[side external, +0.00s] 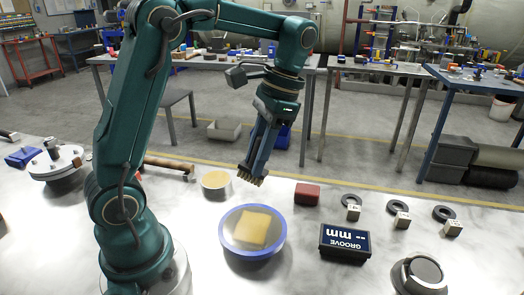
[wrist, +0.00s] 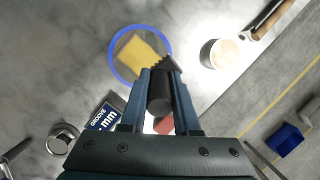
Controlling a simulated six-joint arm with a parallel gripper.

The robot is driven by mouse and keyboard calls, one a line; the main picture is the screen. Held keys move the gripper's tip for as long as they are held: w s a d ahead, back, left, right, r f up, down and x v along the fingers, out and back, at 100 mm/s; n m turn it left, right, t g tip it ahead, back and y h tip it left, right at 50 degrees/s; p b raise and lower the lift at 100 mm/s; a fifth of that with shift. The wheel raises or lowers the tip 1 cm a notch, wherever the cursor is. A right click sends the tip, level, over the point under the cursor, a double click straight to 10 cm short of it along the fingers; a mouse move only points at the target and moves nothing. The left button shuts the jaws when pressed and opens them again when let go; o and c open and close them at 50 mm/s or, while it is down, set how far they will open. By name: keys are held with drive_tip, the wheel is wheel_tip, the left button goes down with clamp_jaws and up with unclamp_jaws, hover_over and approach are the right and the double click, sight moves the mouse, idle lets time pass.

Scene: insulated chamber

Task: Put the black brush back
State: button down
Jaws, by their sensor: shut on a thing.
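My gripper (side external: 257,160) is shut on the black brush and holds it above the table, behind the blue-rimmed round dish (side external: 228,243). The brush's bristle end (side external: 251,177) points down in the side view, and its handle is mostly hidden between the fingers. In the wrist view, the dark round brush handle (wrist: 160,98) sits between the two blue fingers of my gripper (wrist: 162,76). The dish also shows there, under and ahead of the bristles (wrist: 166,65). A yellow pad (side external: 252,228) lies in the dish.
A tan-topped round pot (side external: 216,182) is left of the brush, and a red block (side external: 307,194) is right. A dark GROOVE mm box (side external: 345,241), a metal-topped round piece (side external: 424,272), and dark rings with small blocks (side external: 402,219) are farther right. A wooden-handled tool (side external: 170,165) lies at the back left.

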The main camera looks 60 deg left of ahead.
drive_tip(key=shift+w+d+f+m+t, duration=0.1)
drive_tip(key=shift+w+f+m+t, duration=0.15)
drive_tip(key=shift+w+m, duration=0.2)
drive_tip(key=s+a+f+n+t+h, duration=0.1)
drive_tip(key=s+a+n+t, duration=0.15)
drive_tip(key=a, duration=1.45)
drive_tip(key=w+d+f, duration=0.2)
drive_tip(key=w, duration=0.1)
drive_tip(key=w+d+f, duration=0.2)
drive_tip(key=f, duration=0.1)
drive_tip(key=w+d+f, duration=0.2)
drive_tip(key=w+d, duration=0.1)
drive_tip(key=shift+w+f, duration=0.2)
drive_tip(key=shift+w, duration=0.1)
drive_tip(key=shift+f, duration=2)
drive_tip(key=c, duration=0.6)
unclamp_jaws()
drive_tip(key=shift+f, duration=0.1)
drive_tip(key=shift+c, duration=0.2)
